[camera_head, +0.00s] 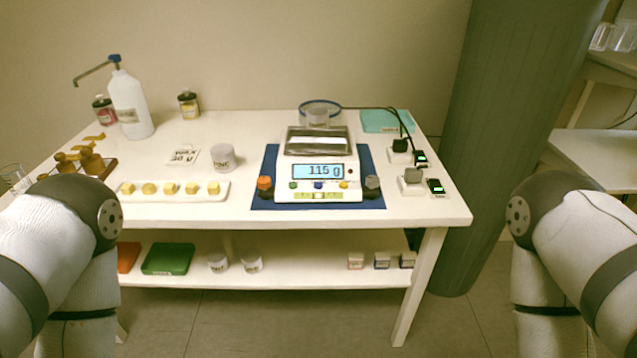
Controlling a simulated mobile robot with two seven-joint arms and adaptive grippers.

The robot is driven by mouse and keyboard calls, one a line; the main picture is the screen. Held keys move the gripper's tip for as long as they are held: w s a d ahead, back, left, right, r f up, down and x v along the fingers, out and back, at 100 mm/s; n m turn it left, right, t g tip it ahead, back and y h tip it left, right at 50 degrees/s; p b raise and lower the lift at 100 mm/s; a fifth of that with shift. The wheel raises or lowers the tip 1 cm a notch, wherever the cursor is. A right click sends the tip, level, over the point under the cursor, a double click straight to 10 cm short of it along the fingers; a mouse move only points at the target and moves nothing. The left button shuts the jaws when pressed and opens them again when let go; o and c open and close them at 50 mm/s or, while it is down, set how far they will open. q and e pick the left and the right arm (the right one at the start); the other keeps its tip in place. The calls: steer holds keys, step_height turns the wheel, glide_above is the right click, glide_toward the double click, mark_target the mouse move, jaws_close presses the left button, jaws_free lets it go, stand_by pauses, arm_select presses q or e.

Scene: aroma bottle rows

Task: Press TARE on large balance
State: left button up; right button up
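The large balance (281,186) stands on a blue mat (378,200) at the middle right of the white table. Its lit display (318,171) seems to read 115 g; a decimal point is too small to tell. Below the display are a green button (293,185), a blue button (318,185) and a yellow button (343,184). The button labels are too small to read, so I cannot tell which is TARE. The metal pan (318,149) is at the back of the balance. My two arms show at the lower left and right edges; both grippers are out of view.
An orange-topped jar (264,187) and a grey-topped one (372,187) flank the balance. A clear dish (320,113) is behind or over the pan. Two small dark devices (421,158) (435,187) stand right. A wax tray (174,191) and white cup (223,157) are left.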

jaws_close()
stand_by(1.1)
